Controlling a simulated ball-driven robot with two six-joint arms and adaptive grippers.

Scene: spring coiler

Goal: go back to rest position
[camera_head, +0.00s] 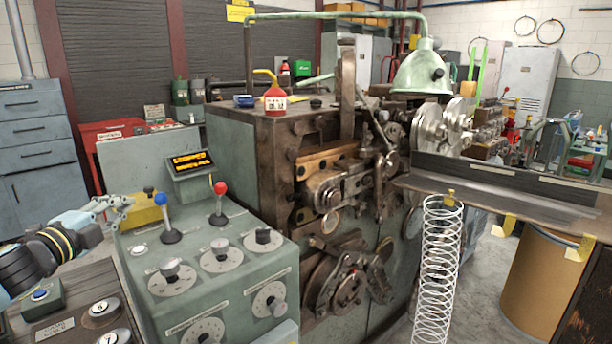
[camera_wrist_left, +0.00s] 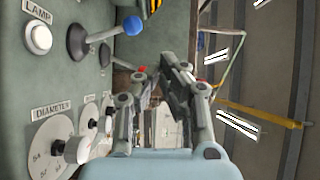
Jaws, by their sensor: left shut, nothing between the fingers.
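My left gripper (camera_head: 118,206) is at the left of the head view, beside the blue-knobbed lever (camera_head: 168,222) on the green control panel (camera_head: 258,236). It is shut and holds nothing. In the left wrist view my left gripper (camera_wrist_left: 160,78) reaches in from the bottom. There the panel (camera_wrist_left: 45,95) fills the left side, with a white lamp button (camera_wrist_left: 38,38), a blue-knobbed lever (camera_wrist_left: 108,34) and a diameter dial (camera_wrist_left: 52,148). The fingers show apart from the panel face. My right gripper is not in view.
A coiled wire spring (camera_head: 441,265) hangs upright at the right, near a brown drum (camera_head: 540,280). A second panel (camera_head: 75,310) is at the lower left.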

